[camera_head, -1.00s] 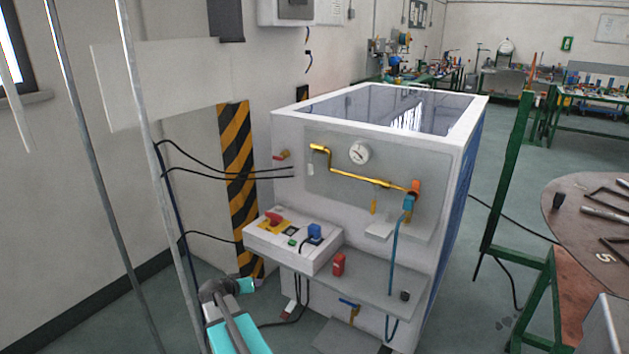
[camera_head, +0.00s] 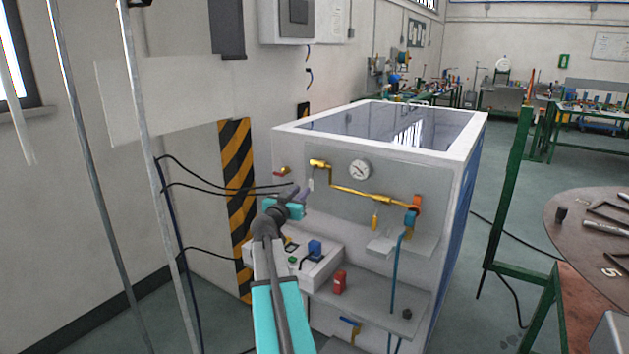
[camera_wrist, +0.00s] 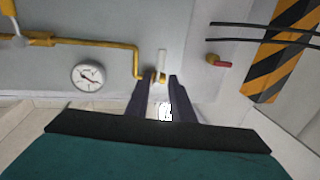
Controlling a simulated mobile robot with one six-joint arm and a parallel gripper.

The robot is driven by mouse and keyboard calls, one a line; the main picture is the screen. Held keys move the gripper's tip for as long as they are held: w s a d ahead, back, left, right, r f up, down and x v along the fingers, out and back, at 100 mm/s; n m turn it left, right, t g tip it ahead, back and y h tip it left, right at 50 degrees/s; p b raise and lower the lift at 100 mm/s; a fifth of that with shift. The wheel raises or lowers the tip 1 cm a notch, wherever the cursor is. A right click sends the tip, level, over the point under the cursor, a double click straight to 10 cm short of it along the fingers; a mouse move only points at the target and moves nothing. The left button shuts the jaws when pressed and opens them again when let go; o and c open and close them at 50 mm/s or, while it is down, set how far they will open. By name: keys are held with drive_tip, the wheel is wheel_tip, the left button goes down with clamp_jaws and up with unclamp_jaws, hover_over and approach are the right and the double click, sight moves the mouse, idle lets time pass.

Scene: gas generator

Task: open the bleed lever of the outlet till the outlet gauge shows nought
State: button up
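The round white outlet gauge (camera_head: 360,169) is on the grey front panel of the white cabinet; it also shows in the wrist view (camera_wrist: 88,76). Its reading is too small to tell. A brass pipe (camera_head: 352,192) runs below it to an orange and blue fitting (camera_head: 412,208). A small yellow lever (camera_head: 375,220) hangs under the pipe. A red-handled valve (camera_head: 283,171) is left of the panel; it also shows in the wrist view (camera_wrist: 219,63). I cannot tell which is the bleed lever. My gripper (camera_head: 302,194) is in front of the panel's left side, its fingers apart and seemingly empty.
A control box (camera_head: 318,266) lies below my gripper, with a blue plug (camera_head: 314,247). A red item (camera_head: 340,283) stands on the shelf. Dark cables (camera_head: 225,177) cross at left in front of a striped post (camera_head: 237,180). A round table (camera_head: 590,225) stands at right.

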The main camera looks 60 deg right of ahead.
sight(311, 180)
drive_tip(key=shift+d, duration=0.1)
drive_tip(key=shift+w+d+p, duration=0.45)
drive_tip(key=shift+d+p, duration=0.1)
drive_tip(key=shift+d, duration=1.65)
drive_tip(key=shift+w+d+p, duration=0.4)
drive_tip(key=shift+d+p, duration=0.15)
drive_tip(key=shift+d, duration=1.7)
drive_tip(key=shift+w+d+p, duration=0.45)
drive_tip(key=shift+d+p, duration=0.1)
drive_tip(key=shift+d, duration=1.65)
clamp_jaws()
drive_tip(key=shift+f, duration=0.1)
